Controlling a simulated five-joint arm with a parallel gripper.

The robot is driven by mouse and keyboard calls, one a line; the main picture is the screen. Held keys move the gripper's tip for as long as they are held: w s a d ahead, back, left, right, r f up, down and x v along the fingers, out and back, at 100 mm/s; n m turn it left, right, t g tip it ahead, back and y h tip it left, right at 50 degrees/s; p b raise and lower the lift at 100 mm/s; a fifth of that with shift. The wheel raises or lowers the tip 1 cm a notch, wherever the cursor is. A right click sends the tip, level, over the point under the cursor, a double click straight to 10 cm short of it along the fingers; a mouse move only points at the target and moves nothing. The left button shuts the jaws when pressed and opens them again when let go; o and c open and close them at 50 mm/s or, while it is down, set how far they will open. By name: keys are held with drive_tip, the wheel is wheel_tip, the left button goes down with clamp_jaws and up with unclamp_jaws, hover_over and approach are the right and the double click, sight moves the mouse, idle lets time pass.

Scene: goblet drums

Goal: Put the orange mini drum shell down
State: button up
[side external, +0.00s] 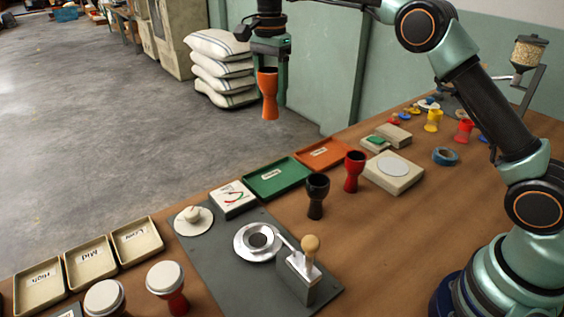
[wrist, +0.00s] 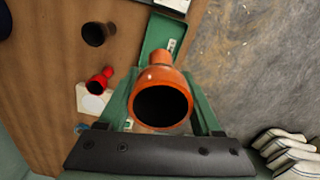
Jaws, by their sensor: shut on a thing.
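The orange mini drum shell (side external: 268,92) is a goblet shape, held upright high in the air in the side view, wide end up. In the wrist view the orange shell (wrist: 160,98) shows its dark open mouth toward the camera. My gripper (side external: 269,66) is shut on it near its upper part. The wrist view shows the green fingers of my gripper (wrist: 162,108) on either side of it. A labelled orange tray (side external: 325,153) and a labelled green tray (side external: 277,177) lie on the bench below, both apparently empty. The label wording is too small to read.
A black shell (side external: 317,196) and a red shell (side external: 354,171) stand in front of the trays, beside a pale block with a round disc (side external: 394,172). A lever press (side external: 300,268) stands nearer. Beige trays (side external: 137,242) and white-topped drums (side external: 166,281) are at left.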

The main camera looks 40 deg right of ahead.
drive_tip(key=d+f, duration=0.1)
drive_tip(key=f, duration=1.2)
drive_tip(key=w+d+f, duration=0.1)
drive_tip(key=f, duration=0.6)
drive_tip(key=shift+w+d+f, duration=0.1)
drive_tip(key=shift+d+f, duration=0.15)
drive_tip(key=shift+d, duration=0.05)
drive_tip(key=shift+f, duration=0.15)
drive_tip(key=o, duration=1.5)
